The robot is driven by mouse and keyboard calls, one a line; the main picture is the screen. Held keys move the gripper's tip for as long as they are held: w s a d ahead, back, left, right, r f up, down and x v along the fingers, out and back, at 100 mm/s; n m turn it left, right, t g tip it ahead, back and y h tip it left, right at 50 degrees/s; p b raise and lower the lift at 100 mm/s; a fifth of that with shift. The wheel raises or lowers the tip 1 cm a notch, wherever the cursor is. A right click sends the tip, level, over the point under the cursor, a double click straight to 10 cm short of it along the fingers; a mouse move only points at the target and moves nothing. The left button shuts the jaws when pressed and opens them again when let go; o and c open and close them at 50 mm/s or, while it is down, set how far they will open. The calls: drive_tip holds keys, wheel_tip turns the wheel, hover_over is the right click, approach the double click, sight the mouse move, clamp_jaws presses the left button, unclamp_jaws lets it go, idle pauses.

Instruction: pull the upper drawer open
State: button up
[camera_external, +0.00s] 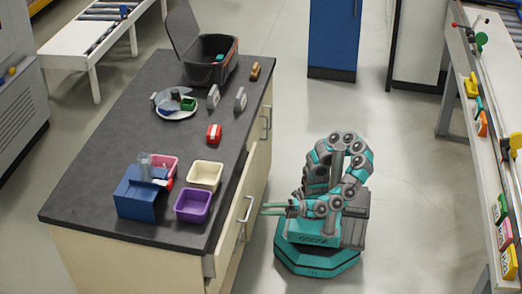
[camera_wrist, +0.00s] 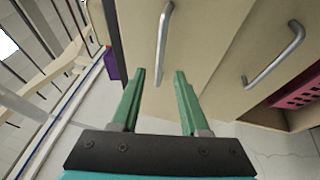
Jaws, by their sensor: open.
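The upper drawer (camera_external: 233,203) is on the right side of the cabinet, at its near end. Its pale front appears to stand slightly out from under the dark worktop. Its metal bar handle (camera_external: 247,208) faces my gripper (camera_external: 268,209). My gripper is open and empty, just right of the handle. In the wrist view, the green fingers of my gripper (camera_wrist: 160,75) are spread, and a bar handle (camera_wrist: 163,40) lies ahead, in line with the gap between them. I see no clear contact. A second handle (camera_wrist: 275,60) is to the right.
The worktop (camera_external: 130,130) holds a blue block (camera_external: 138,195), a purple bin (camera_external: 193,206), a cream bin (camera_external: 205,175) and a black open-lidded box (camera_external: 211,62). Another handle (camera_external: 266,123) is farther along the cabinet. A rack (camera_external: 487,130) stands at right.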

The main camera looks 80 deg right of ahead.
sight(250, 208)
drive_tip(key=shift+p+x, duration=0.45)
drive_tip(key=shift+x, duration=3.4)
drive_tip(key=shift+c, duration=0.2)
clamp_jaws()
